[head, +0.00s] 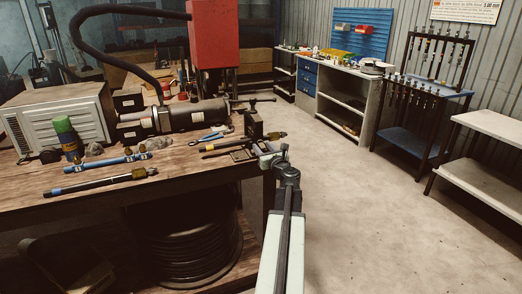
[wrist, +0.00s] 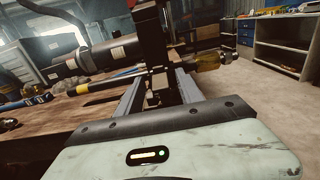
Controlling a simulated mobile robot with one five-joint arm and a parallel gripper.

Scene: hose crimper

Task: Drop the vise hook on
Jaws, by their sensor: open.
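A dark, upright vise-like block (head: 254,124) stands near the right end of the workbench, with a dark bar (head: 262,100) above it. In the wrist view a dark upright body (wrist: 151,38) rises just beyond my gripper (wrist: 159,94). The gripper's two fingers are apart, and a small dark part with a pale face shows between them. I cannot tell whether they touch it. In the head view my gripper (head: 268,155) is at the bench's right edge, below and in front of the block. I cannot make out the hook for certain.
The wooden workbench (head: 100,197) holds a grey cylinder (head: 200,115), blue-marked hoses (head: 107,162), a green-capped can (head: 68,138) and several hand tools. A yellow-handled tool (wrist: 208,62) lies right of the fingers. The concrete floor (head: 365,210) to the right is clear.

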